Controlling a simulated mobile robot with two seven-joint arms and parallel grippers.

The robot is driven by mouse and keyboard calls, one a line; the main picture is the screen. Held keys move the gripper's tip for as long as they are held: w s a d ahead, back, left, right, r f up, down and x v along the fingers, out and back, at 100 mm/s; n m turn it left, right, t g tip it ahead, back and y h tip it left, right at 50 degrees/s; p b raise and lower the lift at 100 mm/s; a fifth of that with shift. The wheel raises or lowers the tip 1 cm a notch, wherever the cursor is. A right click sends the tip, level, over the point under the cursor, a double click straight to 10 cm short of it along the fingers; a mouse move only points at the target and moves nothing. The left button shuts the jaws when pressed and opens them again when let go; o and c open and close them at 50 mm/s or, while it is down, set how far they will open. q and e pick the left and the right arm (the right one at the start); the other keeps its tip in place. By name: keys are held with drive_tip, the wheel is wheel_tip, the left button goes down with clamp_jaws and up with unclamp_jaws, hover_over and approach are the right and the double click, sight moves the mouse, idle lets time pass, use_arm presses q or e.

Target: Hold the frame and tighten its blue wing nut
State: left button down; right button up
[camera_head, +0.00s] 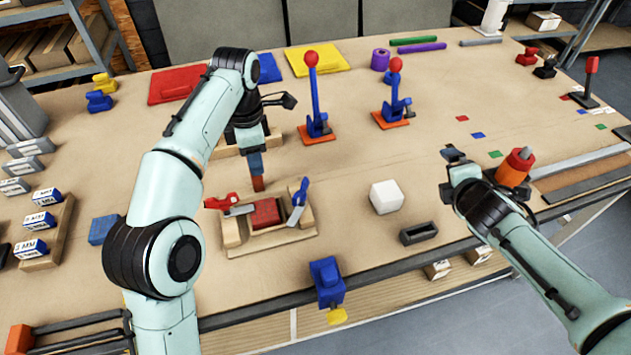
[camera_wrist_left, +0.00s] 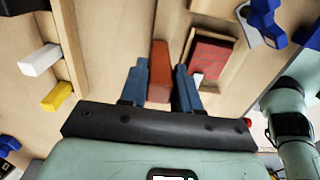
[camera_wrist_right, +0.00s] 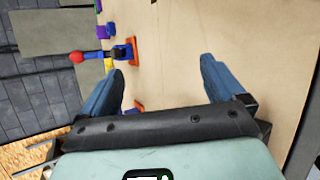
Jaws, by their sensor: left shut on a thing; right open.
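The wooden frame (camera_head: 268,240) lies on the table in front of my left gripper, around a dark red panel (camera_head: 266,213). A blue wing nut (camera_head: 299,193) stands at its right side, over a grey metal piece; it also shows in the left wrist view (camera_wrist_left: 262,22). A red wing nut (camera_head: 222,202) is at the left side. My left gripper (camera_head: 256,168) is shut on a red-brown block (camera_wrist_left: 159,72) at the frame's far side. I cannot tell whether the block is joined to the frame. My right gripper (camera_head: 460,165) is open and empty, well right of the frame.
A white cube (camera_head: 386,197) and a dark hollow block (camera_head: 419,233) lie between the frame and my right arm. Two red-knobbed blue levers (camera_head: 315,100) (camera_head: 395,95) stand behind. A blue clamp (camera_head: 327,283) sits at the front edge. An orange part (camera_head: 515,168) is beside my right gripper.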

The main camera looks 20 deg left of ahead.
sight(301, 187)
drive_tip(key=s+a+r+m+g+y, duration=0.1)
drive_tip(key=a+m+g, duration=0.1)
drive_tip(key=a, duration=0.2)
drive_tip(key=s+a+m+g+y, duration=0.1)
drive_tip(key=s+a+m+g, duration=0.1)
drive_tip(key=a, duration=0.3)
drive_tip(key=s+a+r+m+g+y, duration=0.1)
drive_tip(key=a+m+g, duration=0.1)
drive_tip(key=a+m, duration=0.1)
drive_tip(key=shift+s+a+r, duration=0.3)
drive_tip(key=shift+s+a, duration=0.05)
drive_tip(key=shift+a, duration=0.3)
drive_tip(key=s+a+r+g+y, duration=0.4)
drive_tip(key=s+a+r+y, duration=0.1)
drive_tip(key=s+a, duration=0.25)
drive_tip(key=x, duration=1.2)
drive_tip(key=shift+w+a+r, duration=0.1)
drive_tip(key=shift+w+a, duration=0.05)
drive_tip(key=shift+a, duration=0.15)
drive_tip(key=c, duration=1.1)
